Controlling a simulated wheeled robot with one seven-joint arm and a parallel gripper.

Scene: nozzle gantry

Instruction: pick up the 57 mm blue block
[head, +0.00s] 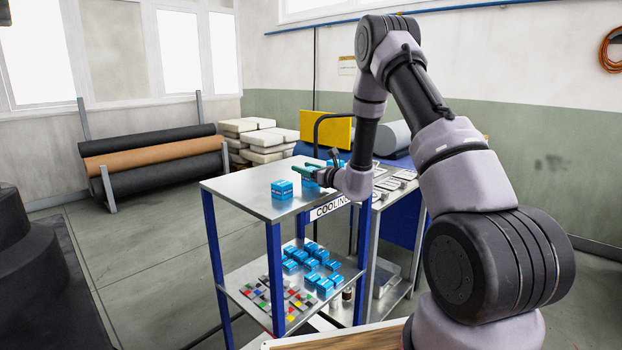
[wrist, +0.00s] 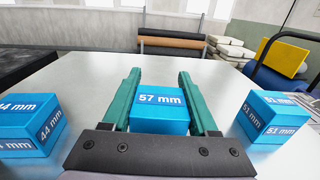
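The 57 mm blue block (wrist: 160,112) sits on the metal table top between my gripper's two green fingers in the wrist view. Its labelled top face is visible, and its lower part is hidden by my gripper's dark body. My gripper (wrist: 159,78) looks open, with a finger along each side of the block and the tips reaching past it. I see no clear contact. In the head view my gripper (head: 303,171) is low over the table, and the 57 mm block (head: 309,183) shows partly below the fingers.
The 44 mm block (wrist: 29,125) stands left and the 51 mm block (wrist: 275,117) right on the table top (head: 243,194). A lower shelf holds several blue boxes (head: 312,265) and small coloured pieces. A yellow panel (head: 327,128) stands behind. The table beyond the fingertips is clear.

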